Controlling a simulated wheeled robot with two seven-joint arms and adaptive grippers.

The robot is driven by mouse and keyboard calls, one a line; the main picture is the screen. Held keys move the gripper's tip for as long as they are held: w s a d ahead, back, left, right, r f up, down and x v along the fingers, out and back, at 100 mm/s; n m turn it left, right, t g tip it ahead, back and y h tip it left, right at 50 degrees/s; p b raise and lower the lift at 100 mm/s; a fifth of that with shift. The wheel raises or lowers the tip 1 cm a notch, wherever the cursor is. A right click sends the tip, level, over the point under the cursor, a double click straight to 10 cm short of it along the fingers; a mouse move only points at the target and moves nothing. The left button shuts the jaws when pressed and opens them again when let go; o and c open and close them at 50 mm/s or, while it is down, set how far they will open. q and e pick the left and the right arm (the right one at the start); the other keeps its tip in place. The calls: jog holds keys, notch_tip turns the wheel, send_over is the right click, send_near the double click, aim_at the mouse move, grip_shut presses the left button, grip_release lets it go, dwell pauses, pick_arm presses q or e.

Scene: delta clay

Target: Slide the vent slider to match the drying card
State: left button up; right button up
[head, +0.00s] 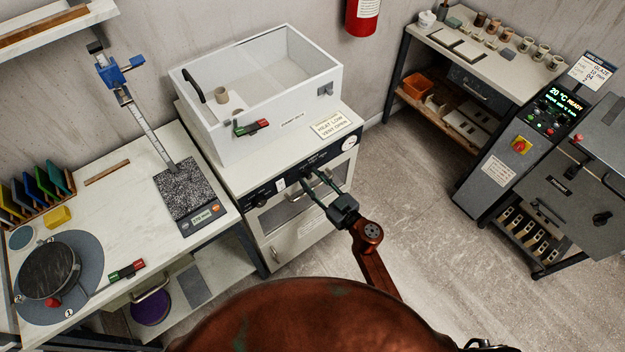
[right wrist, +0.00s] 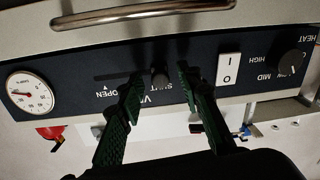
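The drying card (head: 332,124) lies on the cabinet top and reads "HEAT LOW, VENT OPEN". The vent slider (right wrist: 160,78) is a small dark knob on the black control panel, at the "SHUT" end of its slot; the "OPEN" mark is to its left in the right wrist view, which shows the panel upside down. My right gripper (right wrist: 161,77) is open, its two green fingers on either side of the knob with visible gaps. In the head view my right gripper (head: 316,181) is at the panel front and hides the knob. My left gripper is not in view.
Beside the slider are a white rocker switch (right wrist: 229,68), the heat dial (right wrist: 291,63) and a round gauge (right wrist: 31,92). A metal door handle (right wrist: 143,14) runs close to the panel. A white glazed box (head: 262,85) stands on the cabinet. Open floor lies to the right.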

grip_shut()
dwell(0.3)
dwell(0.4)
